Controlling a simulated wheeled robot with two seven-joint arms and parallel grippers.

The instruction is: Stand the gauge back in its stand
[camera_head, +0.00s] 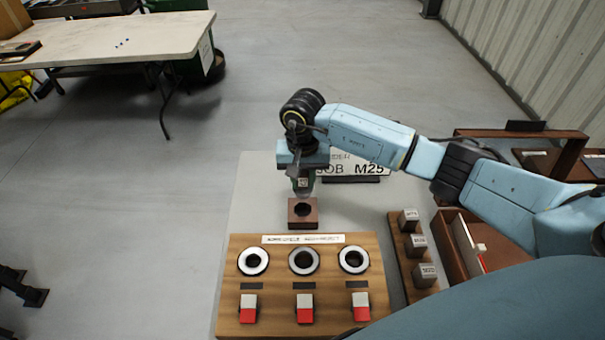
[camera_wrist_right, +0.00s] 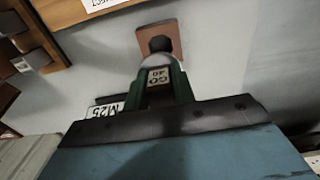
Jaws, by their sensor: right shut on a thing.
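The gauge (camera_wrist_right: 159,76) has a silver rounded end and a pale label that seems to read GO. My right gripper (camera_head: 303,186) is shut on it, with green fingers (camera_wrist_right: 181,88) on both sides in the right wrist view. The stand (camera_head: 303,222) is a small brown block with a dark round hole in its top. It also shows in the right wrist view (camera_wrist_right: 173,32). The gauge hangs just above the stand, its end overlapping the block's near edge in the wrist view. The hole is still visible there. The exact gap is unclear. My left gripper is not in view.
A wooden board (camera_head: 237,290) with several ring openings and red-white blocks lies in front of the stand. An M25 sign (camera_head: 366,168) stands behind right. A rack of small grey blocks (camera_head: 397,257) and a brown tray (camera_head: 455,272) are at right.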

